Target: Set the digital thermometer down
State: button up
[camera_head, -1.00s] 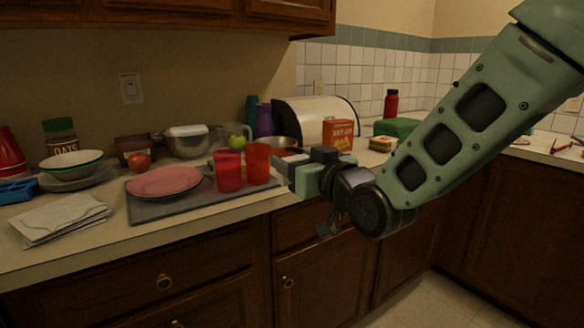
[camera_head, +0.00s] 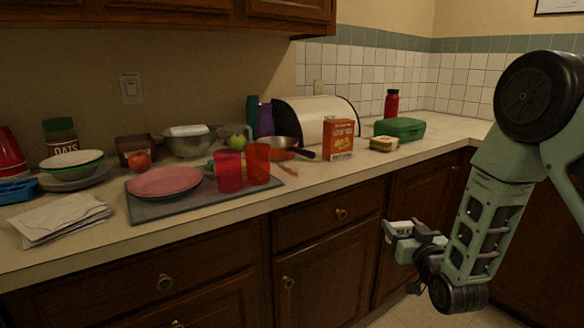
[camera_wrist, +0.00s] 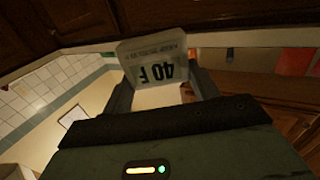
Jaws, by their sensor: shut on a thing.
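The digital thermometer (camera_wrist: 157,62) is a pale block with a display reading 40 F, upside down in the wrist view. My gripper (camera_wrist: 160,92) is shut on it, with one dark finger on each side. In the head view my gripper (camera_head: 392,240) is low at the right, in front of the lower cabinet doors and below the countertop's level in the picture. The thermometer shows there as a small pale piece (camera_head: 400,227) at the jaws, partly hidden by them.
The counter (camera_head: 330,175) has a bare strip along its front edge, right of the grey mat (camera_head: 155,213). Red cups (camera_head: 229,172), a pink plate (camera_head: 165,181), an orange box (camera_head: 338,140), a small yellow-topped container (camera_head: 384,144) and a green case (camera_head: 399,128) stand on it.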

jog(key=s+d+f+m+h, duration=0.1)
jog(key=d+f+h, duration=0.1)
jog(key=d+f, duration=0.25)
notch_tip(320, 180, up, 13)
jog(key=d+p, duration=0.1)
jog(key=p, duration=1.1)
jog(key=shift+s, duration=0.25)
